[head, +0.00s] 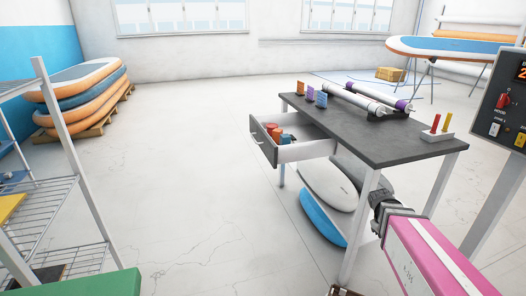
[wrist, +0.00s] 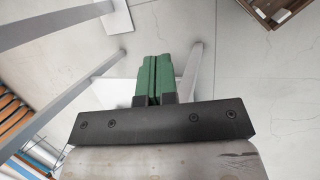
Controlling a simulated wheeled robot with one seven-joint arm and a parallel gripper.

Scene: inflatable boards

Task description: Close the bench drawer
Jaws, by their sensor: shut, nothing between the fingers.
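The bench (head: 395,140) has a dark top and light grey legs, and stands right of centre in the head view. Its drawer (head: 305,151) is pulled out from the left end, with a grey front panel (head: 263,141) and a small handle on it. Orange-red and dark items (head: 275,133) lie inside the drawer. My gripper (wrist: 153,62) shows in the wrist view, its green fingers together and empty above the floor. I cannot clearly make out its fingers in the head view. The drawer is not recognisable in the wrist view.
White and blue boards (head: 322,215) lie under the bench. Rolled tubes (head: 365,100), small cards and a white holder (head: 433,136) stand on its top. A wire shelf (head: 60,200) is at left, with stacked boards (head: 85,95) behind. The floor left of the drawer is clear.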

